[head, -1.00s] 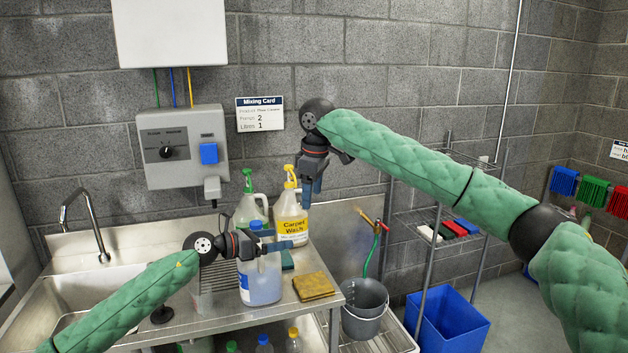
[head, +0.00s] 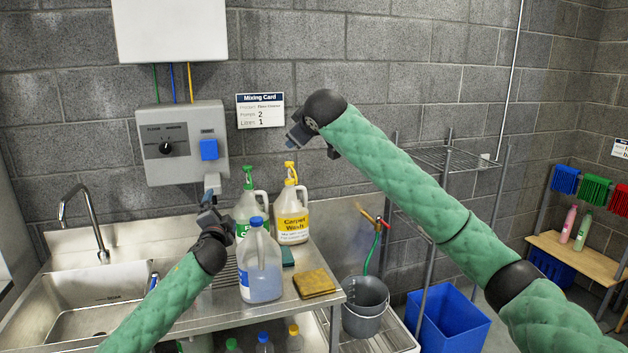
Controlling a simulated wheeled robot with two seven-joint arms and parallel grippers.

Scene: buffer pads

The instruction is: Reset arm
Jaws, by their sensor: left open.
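My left gripper (head: 208,206) is above the steel counter (head: 215,318), pointing away from me and up toward the grey dispenser box (head: 182,145). It is open, and nothing shows between its fingers. My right gripper (head: 296,137) is raised in front of the block wall, pointing left, above the yellow-topped Carpet Wash jug (head: 292,220). Its fingers are mostly hidden by the wrist, so I cannot tell whether it is open.
A blue-capped jug (head: 260,268) stands right of my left forearm. A green-topped jug (head: 243,207) stands behind it. A grey bucket (head: 365,310), blue bin (head: 447,322) and wire rack (head: 445,158) are to the right.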

